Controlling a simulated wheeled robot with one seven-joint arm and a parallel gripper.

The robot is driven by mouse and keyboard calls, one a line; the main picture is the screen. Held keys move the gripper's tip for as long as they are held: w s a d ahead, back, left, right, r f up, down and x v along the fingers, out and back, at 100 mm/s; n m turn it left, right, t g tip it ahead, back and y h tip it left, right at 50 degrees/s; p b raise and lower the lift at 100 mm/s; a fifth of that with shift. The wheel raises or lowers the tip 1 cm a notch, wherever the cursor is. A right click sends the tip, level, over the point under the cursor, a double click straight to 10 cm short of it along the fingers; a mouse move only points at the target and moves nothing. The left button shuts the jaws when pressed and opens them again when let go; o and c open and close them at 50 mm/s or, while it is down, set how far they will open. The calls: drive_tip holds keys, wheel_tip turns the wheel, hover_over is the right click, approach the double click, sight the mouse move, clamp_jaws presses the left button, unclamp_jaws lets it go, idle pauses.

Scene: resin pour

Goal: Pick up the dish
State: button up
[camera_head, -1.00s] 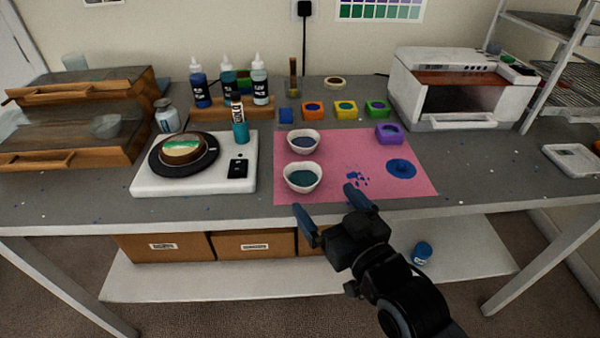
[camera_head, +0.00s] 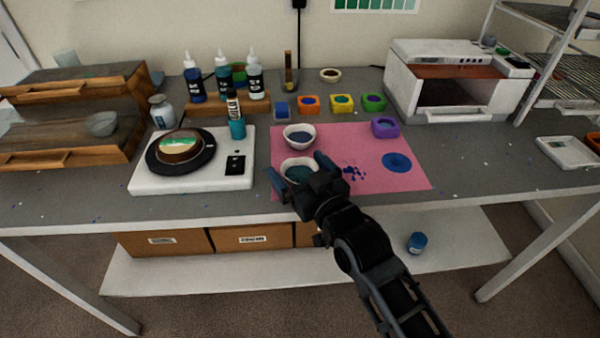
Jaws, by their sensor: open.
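A white dish (camera_head: 290,160) with dark teal liquid in it sits near the front of the pink mat (camera_head: 350,138). A second white dish (camera_head: 299,144) with dark blue contents sits just behind it. My gripper (camera_head: 296,166) is open, with one finger at the left and one at the right of the front dish. The gripper body hides the front part of that dish. I cannot tell whether the fingers touch it or how high they are above the mat.
A white scale (camera_head: 190,182) with a black turntable stands left of the mat. Colored molds (camera_head: 309,109) line the back. A purple mold (camera_head: 385,127) and a blue puddle (camera_head: 397,162) are on the mat's right. A white oven (camera_head: 455,85) stands back right.

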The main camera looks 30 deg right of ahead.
drive_tip(key=shift+c, duration=0.5)
drive_tip(key=c, duration=0.9)
